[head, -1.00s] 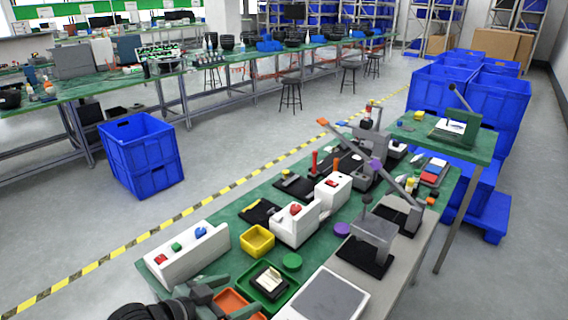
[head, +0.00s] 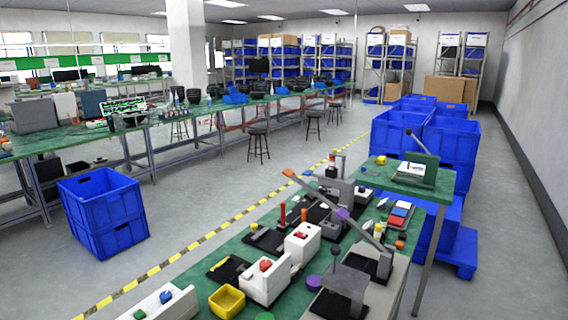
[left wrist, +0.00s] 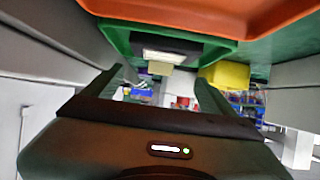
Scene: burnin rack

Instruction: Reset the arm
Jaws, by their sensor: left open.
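My left gripper (left wrist: 160,78) shows only in the left wrist view. Its two dark fingers are spread apart, with nothing between them. Just past the fingertips is a green tray (left wrist: 222,52) holding a dark block with a pale face. An orange tray (left wrist: 240,12) crosses the top of that view, close to the gripper. A yellow bin (left wrist: 228,75) is to the right of the fingers; it also shows in the head view (head: 227,301). Neither arm shows in the head view. My right gripper is in no view.
A green workbench (head: 232,235) carries white fixtures (head: 268,283), a lever press (head: 345,285) and small parts. Blue crates (head: 103,212) stand on the floor at left, more (head: 440,140) at right. Grey floor (head: 200,195) is clear between the benches.

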